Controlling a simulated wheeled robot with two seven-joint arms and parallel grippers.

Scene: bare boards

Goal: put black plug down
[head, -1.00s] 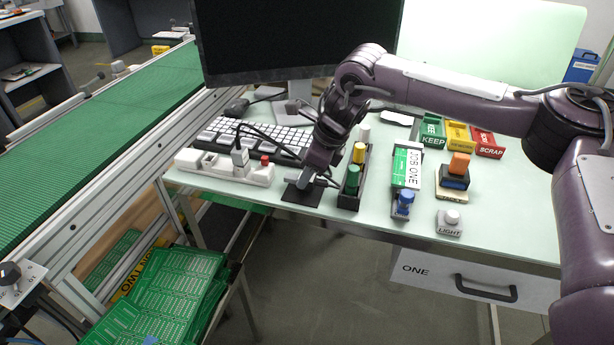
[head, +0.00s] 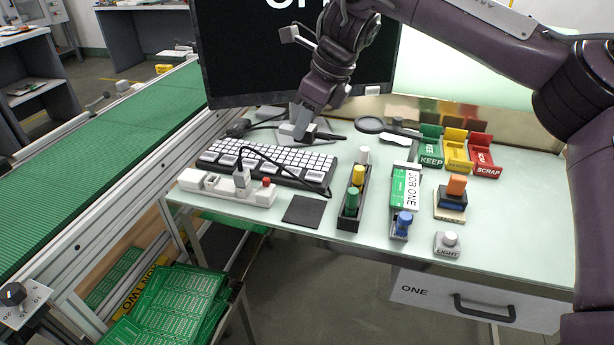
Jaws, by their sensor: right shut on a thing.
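My right gripper (head: 303,132) is low over the back of the desk, in front of the monitor's stand. It is shut on the black plug (head: 327,136), of which only a dark end shows to the right of the fingers. The fingers hide the rest, and I cannot tell if it touches the desk. A square black pad (head: 304,211) lies bare near the desk's front edge. My left gripper is not in view.
A keyboard (head: 267,164) lies in front of the gripper. A rack of coloured pegs (head: 353,196), a JOB ONE holder (head: 405,190) and KEEP and SCRAP bins (head: 484,157) stand to the right. A black object (head: 238,127) with a cord lies back left. The monitor (head: 235,55) stands behind.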

